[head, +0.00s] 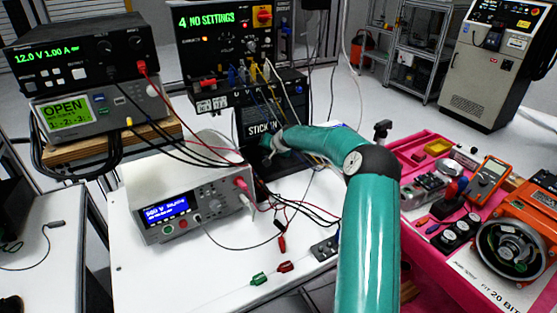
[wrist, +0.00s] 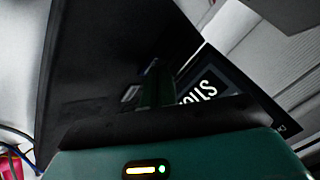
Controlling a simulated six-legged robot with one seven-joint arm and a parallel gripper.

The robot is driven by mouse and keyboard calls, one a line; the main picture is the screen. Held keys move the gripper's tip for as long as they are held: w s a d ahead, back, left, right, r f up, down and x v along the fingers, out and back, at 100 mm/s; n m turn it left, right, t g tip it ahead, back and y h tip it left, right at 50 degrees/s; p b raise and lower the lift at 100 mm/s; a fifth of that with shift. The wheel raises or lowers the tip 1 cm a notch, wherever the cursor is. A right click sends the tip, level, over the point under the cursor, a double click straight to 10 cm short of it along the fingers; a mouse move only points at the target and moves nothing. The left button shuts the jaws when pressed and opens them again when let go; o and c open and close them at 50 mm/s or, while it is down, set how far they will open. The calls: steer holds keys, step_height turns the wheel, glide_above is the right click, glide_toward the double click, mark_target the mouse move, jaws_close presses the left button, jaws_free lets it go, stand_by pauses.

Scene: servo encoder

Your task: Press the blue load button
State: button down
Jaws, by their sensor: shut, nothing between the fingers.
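A black encoder unit (head: 222,52) with a green "4 NO SETTINGS" display stands at the back centre. Below its panel, a dark face carries the label "STICK IN" (head: 262,128); part of a white-lettered label also shows in the wrist view (wrist: 197,94). My teal arm reaches forward to this dark face, and my gripper (head: 268,148) is small and partly hidden beside it, just below the label. In the wrist view my gripper (wrist: 155,84) is a dim, narrow shape against the dark surface, and it is shut and empty. I cannot make out a blue load button; whether my gripper touches anything is unclear.
Blue and yellow leads hang from the unit's front. A grey bench meter (head: 190,200) stands on the white table (head: 180,285), with loose black cables between it and my arm. A stacked power supply (head: 80,55) is at left. A pink table (head: 420,235) with tools is at right.

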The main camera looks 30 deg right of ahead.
steer(key=shift+f, duration=0.15)
steer(key=shift+r, duration=0.65)
step_height(320, 180, up, 6)
stand_by(0.7)
steer(key=shift+a, duration=0.1)
stand_by(0.5)
